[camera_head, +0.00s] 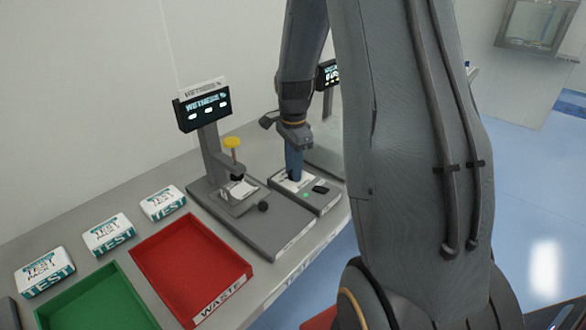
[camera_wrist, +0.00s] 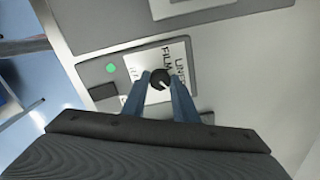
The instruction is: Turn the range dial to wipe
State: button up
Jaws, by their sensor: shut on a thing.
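The range dial (camera_wrist: 160,79) is a small round black knob with a pale pointer mark, seen in the wrist view on a white label plate (camera_wrist: 178,52). The label carries printed words, one reading "FILM"; the others are partly covered or hard to read. My gripper (camera_wrist: 159,84) has its two blue fingers closed on the dial from both sides. In the head view my gripper (camera_head: 293,166) points down at the grey control box (camera_head: 321,203), and its fingers hide the dial there.
A green light (camera_wrist: 111,68) and a black button (camera_wrist: 103,91) sit beside the label. A wetness tester (camera_head: 205,108) with a yellow knob (camera_head: 233,142) stands left of the box. A red waste tray (camera_head: 190,265), a green tray (camera_head: 95,300) and several test packs (camera_head: 108,234) lie farther left.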

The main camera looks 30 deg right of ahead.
jog(key=shift+m, duration=0.6)
jog(key=o, duration=1.1)
jog(key=shift+c, duration=0.2)
jog(key=shift+r+b, duration=1.15)
jog(key=shift+r, duration=2.8)
